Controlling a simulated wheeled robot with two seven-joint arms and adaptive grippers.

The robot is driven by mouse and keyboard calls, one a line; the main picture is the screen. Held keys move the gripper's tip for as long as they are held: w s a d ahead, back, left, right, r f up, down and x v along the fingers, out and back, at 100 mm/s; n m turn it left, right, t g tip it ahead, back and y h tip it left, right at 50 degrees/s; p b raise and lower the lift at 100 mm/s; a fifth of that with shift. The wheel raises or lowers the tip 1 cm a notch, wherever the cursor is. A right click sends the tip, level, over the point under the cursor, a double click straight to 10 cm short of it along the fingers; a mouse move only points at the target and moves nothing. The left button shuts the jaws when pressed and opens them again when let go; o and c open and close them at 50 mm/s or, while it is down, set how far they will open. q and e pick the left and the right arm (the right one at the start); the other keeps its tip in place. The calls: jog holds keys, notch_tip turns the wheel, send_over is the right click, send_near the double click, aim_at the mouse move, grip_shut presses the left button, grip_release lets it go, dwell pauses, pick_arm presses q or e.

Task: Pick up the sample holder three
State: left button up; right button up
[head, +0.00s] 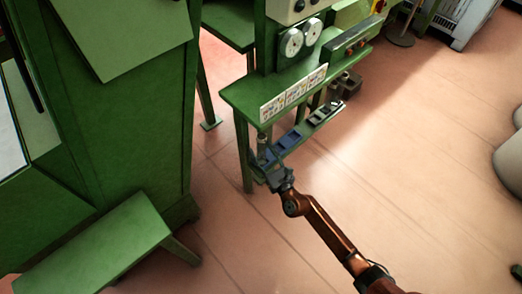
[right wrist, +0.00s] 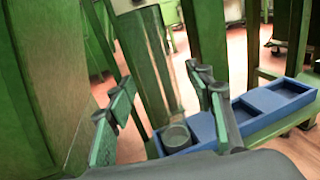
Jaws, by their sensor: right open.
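A blue holder (head: 289,140) with several recesses lies on a low green shelf of the machine in the head view. It also shows in the right wrist view (right wrist: 250,106), running from the middle to the right. A dark round cup-like piece (right wrist: 176,137) is at its near end, seen between my fingers. My right gripper (head: 265,158) is open at the near end of the holder; its spread fingers also show in the right wrist view (right wrist: 163,85). I cannot tell whether they touch anything. No number is readable on the holder. My left gripper is out of view.
A green machine table (head: 237,94) with a labelled front edge and two dials stands above the shelf. A dark compartment piece (head: 324,112) lies farther along the shelf. A large green cabinet (head: 130,120) stands at left. Open pinkish floor (head: 420,160) lies to the right.

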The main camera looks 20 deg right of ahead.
jog(key=c, duration=1.3)
jog(key=shift+o, duration=0.2)
